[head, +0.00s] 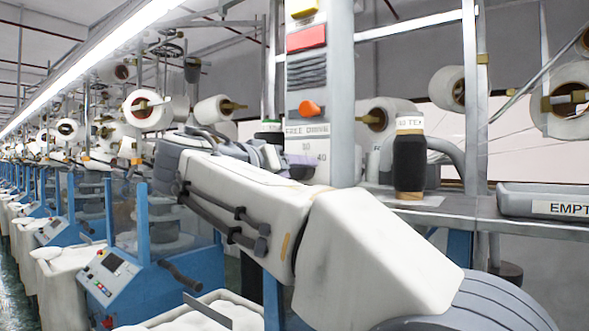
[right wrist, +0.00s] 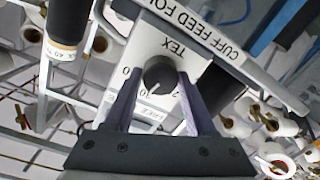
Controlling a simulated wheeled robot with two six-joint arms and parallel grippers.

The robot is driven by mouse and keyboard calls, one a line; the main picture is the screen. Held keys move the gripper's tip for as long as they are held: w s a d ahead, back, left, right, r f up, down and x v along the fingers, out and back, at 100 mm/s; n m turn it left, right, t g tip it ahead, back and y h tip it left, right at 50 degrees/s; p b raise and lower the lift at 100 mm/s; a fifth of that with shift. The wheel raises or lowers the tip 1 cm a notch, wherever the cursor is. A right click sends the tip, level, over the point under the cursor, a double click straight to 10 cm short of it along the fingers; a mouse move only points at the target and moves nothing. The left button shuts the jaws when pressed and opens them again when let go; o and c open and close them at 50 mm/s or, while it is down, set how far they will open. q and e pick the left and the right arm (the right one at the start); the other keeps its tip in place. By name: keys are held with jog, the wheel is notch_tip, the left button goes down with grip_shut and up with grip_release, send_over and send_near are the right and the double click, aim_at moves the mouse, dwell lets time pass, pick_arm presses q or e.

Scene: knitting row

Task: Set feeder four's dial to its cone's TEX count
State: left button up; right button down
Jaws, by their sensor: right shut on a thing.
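My right gripper (right wrist: 160,95) has its two fingers on either side of the black dial (right wrist: 160,72) and is shut on it. The dial sits on a white plate marked TEX (right wrist: 175,45), under a sign that starts "CUFF FEED FOU". A pale mark on the dial points toward the gripper side; the numbers around it are partly hidden and unclear. In the head view my right gripper (head: 272,158) reaches the grey post, and the dial is hidden there. A black cone (head: 409,165) stands upright on the shelf, its top label reading about "40 TE". My left gripper is not in view.
The post (head: 340,90) carries a red block, an orange knob (head: 309,108) and a "FREE DRIVE" label. A grey tray marked "EMPT" (head: 550,190) sits on the shelf at right. White yarn cones and blue machines line the left.

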jog(key=shift+n, duration=1.2)
jog(key=shift+c, duration=1.1)
grip_release()
jog(key=shift+s+a, duration=0.25)
jog(key=b+v, duration=0.1)
jog(key=v, duration=0.8)
jog(key=shift+s+a+b, duration=0.2)
jog(key=shift+s+b, duration=0.15)
jog(key=shift+b, duration=0.05)
